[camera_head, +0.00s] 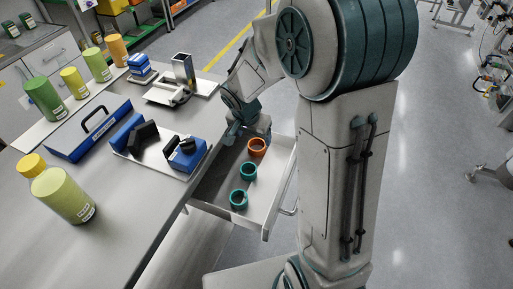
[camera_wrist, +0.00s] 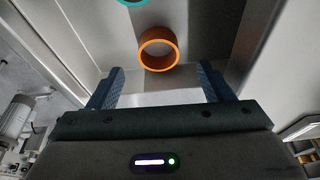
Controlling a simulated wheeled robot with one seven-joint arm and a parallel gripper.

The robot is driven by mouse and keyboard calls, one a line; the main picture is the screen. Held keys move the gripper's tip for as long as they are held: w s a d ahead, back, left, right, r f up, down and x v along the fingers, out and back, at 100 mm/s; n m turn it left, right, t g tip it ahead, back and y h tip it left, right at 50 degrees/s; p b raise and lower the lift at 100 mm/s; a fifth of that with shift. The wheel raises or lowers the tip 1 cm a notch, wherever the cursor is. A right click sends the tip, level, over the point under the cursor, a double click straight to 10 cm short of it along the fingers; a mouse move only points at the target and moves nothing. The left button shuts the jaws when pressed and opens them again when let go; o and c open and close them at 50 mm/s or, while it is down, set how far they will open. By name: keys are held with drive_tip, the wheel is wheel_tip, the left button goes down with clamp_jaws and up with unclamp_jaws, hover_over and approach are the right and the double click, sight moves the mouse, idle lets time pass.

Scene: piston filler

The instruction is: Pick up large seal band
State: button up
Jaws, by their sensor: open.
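The open drawer (camera_head: 217,200) below the worktop holds three ring-shaped bands. An orange band (camera_head: 257,146) lies at the far end, with two teal bands (camera_head: 248,170) nearer the front of the picture. I cannot tell for sure which is the large seal band. My gripper (camera_head: 243,132) is over the far end of the drawer, beside the orange band. In the wrist view my gripper (camera_wrist: 161,84) is open and empty, its blue fingers apart. The orange band (camera_wrist: 158,49) shows just beyond the fingertips, roughly centred between them. Part of a teal band (camera_wrist: 131,2) is cut off at the top edge.
The drawer walls stand close around the gripper, with a handle (camera_head: 290,205) on the right side. The worktop (camera_head: 120,215) at left carries a blue toolbox (camera_head: 90,132), a tray with blue and black parts, and several green and yellow containers.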

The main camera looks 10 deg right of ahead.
drive_tip(key=shift+x, duration=2.9)
drive_tip(key=shift+d, duration=0.1)
drive_tip(key=c, duration=1)
